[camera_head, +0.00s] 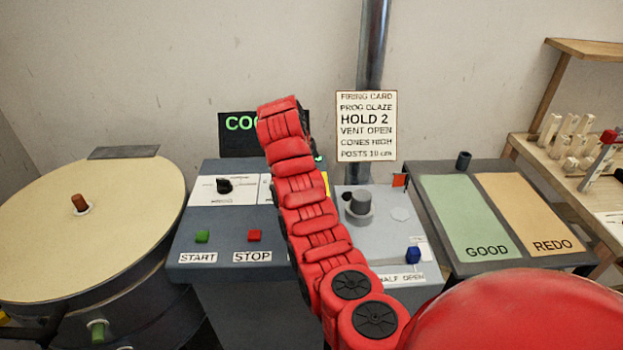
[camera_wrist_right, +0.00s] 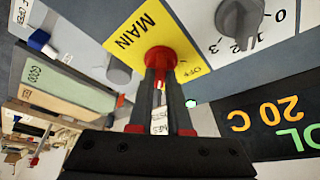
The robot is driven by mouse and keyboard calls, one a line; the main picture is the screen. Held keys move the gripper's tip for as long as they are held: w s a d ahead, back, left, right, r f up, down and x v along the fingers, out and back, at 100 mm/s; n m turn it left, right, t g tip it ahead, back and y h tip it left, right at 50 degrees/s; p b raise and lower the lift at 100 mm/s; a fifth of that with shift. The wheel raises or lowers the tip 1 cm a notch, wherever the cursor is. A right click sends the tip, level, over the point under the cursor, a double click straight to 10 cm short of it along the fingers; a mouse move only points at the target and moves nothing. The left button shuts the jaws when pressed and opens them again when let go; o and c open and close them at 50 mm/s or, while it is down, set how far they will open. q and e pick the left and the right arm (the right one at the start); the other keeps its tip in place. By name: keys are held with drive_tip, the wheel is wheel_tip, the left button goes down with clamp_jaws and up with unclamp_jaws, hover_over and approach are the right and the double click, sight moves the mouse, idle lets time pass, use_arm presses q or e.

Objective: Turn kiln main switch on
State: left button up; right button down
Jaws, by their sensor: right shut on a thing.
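The kiln main switch is a red knob (camera_wrist_right: 160,56) on a yellow plate (camera_wrist_right: 122,36) marked MAIN, with an OFF mark beside the knob, in the right wrist view. My right gripper (camera_wrist_right: 162,80) is shut on the red knob. Its fingers hide part of the knob, so I cannot tell which way it is turned. In the head view my red right arm covers the switch and the gripper; only a sliver of the yellow plate shows beside the arm. My left gripper is not in view.
The control panel holds a black dial (camera_head: 224,186), a green START button (camera_head: 202,236) and a red STOP button (camera_head: 254,235). The round kiln (camera_head: 120,215) stands left. A vent box with a blue handle (camera_head: 413,254) and GOOD/REDO mats (camera_head: 465,215) lie right. A firing card (camera_head: 366,125) hangs behind.

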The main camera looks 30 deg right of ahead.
drive_tip(key=shift+f, duration=0.1)
idle(0.4)
drive_tip(key=c, duration=0.9)
unclamp_jaws()
drive_tip(key=shift+o, duration=0.2)
drive_tip(key=shift+a+r+p, duration=0.2)
drive_tip(key=shift+r+p, duration=0.15)
drive_tip(key=shift+r, duration=0.05)
drive_tip(key=p+v, duration=0.2)
drive_tip(key=shift+a+r+p, duration=0.1)
drive_tip(key=shift+r+p, duration=0.2)
drive_tip(key=shift+r, duration=0.05)
drive_tip(key=b+v, duration=0.2)
drive_tip(key=v, duration=1.1)
drive_tip(key=shift+r, duration=0.4)
drive_tip(key=shift+a, duration=0.15)
